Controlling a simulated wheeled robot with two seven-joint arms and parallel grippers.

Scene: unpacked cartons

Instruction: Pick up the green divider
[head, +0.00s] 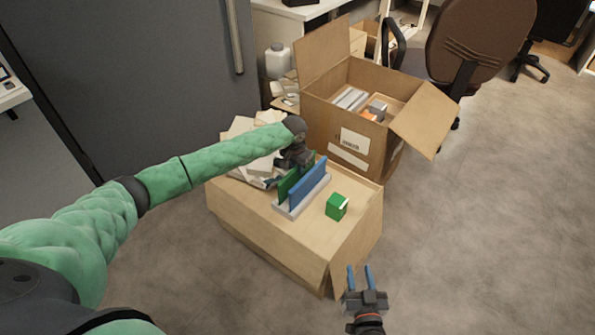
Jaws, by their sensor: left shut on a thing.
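The green divider (287,190) stands upright on a pale grey base (293,211) on top of a closed carton. A blue divider (309,182) stands parallel to it, just to its right. My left gripper (297,166) is at the top of the green divider and shut on it; its fingers are partly hidden against the divider. My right gripper (360,277) is empty, with its two blue fingers apart, in front of the carton's right front corner.
A small green box (336,207) sits on the closed carton (262,228), right of the base. Papers (240,150) lie at its back left. An open carton (341,148) with goods stands behind. A brown chair (477,40) is at back right. The floor at right is clear.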

